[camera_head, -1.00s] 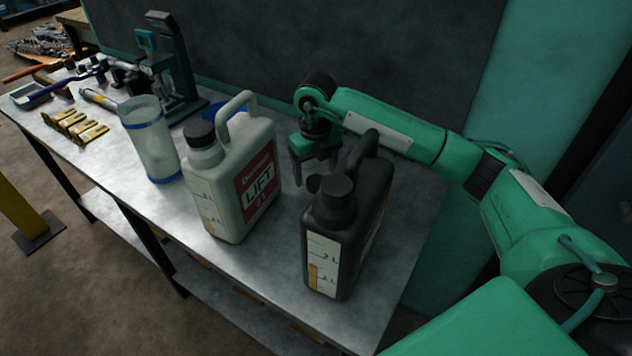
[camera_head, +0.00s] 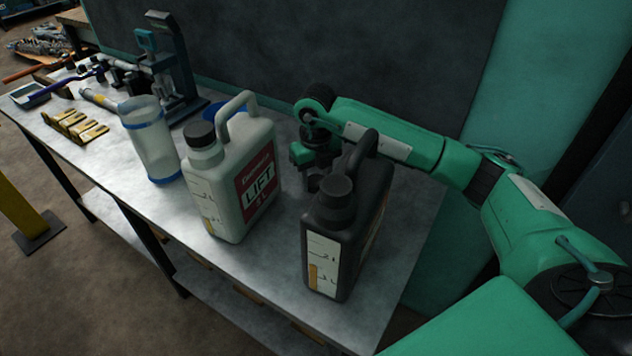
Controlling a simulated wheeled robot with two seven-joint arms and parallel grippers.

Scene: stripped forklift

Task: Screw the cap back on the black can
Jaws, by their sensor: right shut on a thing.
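The black can (camera_head: 334,248) stands upright near the front right of the metal bench, its handle at the back and a pale scale strip on its side. Its dark round neck (camera_head: 337,188) points up; too little detail shows to tell whether anything covers it. My right gripper (camera_head: 313,178) points down just behind and left of the neck. It is shut on a small dark piece, which looks like the black cap (camera_head: 313,184), low beside the can. Its fingertips are partly hidden and dark. My left gripper is not in view.
A pale LIFT can (camera_head: 228,190) with a black cap stands left of the black can. Further left are a clear cylinder (camera_head: 151,145) with blue rims, yellow clips (camera_head: 75,125) and a press (camera_head: 172,65). Bare bench (camera_head: 265,265) lies in front.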

